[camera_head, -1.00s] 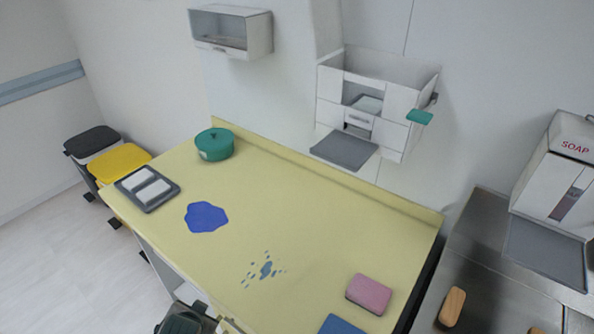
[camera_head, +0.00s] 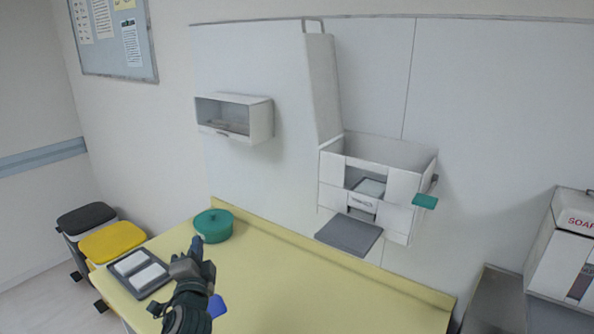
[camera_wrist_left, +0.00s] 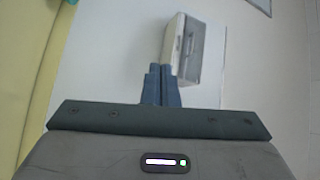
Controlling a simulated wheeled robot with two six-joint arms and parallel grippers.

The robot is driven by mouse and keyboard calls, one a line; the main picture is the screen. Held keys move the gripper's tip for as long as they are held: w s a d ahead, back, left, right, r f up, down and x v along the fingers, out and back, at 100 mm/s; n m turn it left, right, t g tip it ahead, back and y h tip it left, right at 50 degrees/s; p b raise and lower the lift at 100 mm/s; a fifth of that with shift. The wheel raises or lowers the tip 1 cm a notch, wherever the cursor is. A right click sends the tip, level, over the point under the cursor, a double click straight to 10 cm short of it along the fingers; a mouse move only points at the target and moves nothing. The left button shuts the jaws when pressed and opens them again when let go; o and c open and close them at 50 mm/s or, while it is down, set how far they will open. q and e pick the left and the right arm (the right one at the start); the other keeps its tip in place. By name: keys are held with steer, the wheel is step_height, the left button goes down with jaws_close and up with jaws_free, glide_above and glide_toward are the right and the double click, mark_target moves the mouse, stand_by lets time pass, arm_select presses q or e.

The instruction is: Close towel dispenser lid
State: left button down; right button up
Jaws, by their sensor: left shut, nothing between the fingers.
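The towel dispenser (camera_head: 333,197) is a white wall box with an open top and a small front opening, right of centre in the head view. Its white lid (camera_head: 324,85) stands upright at the box's left end, with a thin handle at its top. A green lever (camera_head: 425,201) sticks out on the right. My left gripper (camera_head: 197,243) is shut and empty, above the yellow counter, well to the left of and lower than the dispenser. In the left wrist view its blue fingertips (camera_wrist_left: 161,75) are together. My right gripper is not in view.
A white wall box (camera_head: 262,122) hangs left of the dispenser; a white box (camera_wrist_left: 180,50) shows ahead of my fingers. A grey tray (camera_head: 348,236) sits under the dispenser. A green pot (camera_head: 213,226) and dark tray (camera_head: 148,283) stand on the counter (camera_head: 290,285), whose middle is clear.

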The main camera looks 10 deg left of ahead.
arm_select(q)
steer(key=w+d+r+m+t+h, duration=0.1)
steer(key=w+d+r+m+h, duration=0.3)
steer(key=r+m+h, duration=0.6)
steer(key=w+d+r+m+h, duration=0.3)
steer(key=w+r+m+h, duration=0.15)
steer(key=r+m, duration=0.85)
steer(key=w+d+r+m+t+h, duration=0.1)
steer(key=w+d+r+m+h, duration=0.25)
steer(key=r+m+h, duration=0.8)
steer(key=w+a+r+m+g+y, duration=0.1)
steer(key=w+r+m+g+y, duration=0.1)
steer(key=r+m+g+y, duration=0.25)
steer(key=w+r+m+g+y, duration=0.1)
steer(key=w+r+m+y, duration=0.2)
steer(key=r+m, duration=0.35)
steer(key=w+d+r+m+p, duration=0.1)
steer(key=w+d+p, duration=0.5)
steer(key=d+p, duration=0.2)
steer(key=shift+d+r+p, duration=0.15)
steer(key=shift+d+p, duration=0.25)
steer(key=shift+d, duration=0.1)
steer(key=shift+w+t, duration=0.2)
steer(key=shift+t, duration=0.05)
steer(key=shift+s+a, duration=0.1)
steer(key=shift+a, duration=0.05)
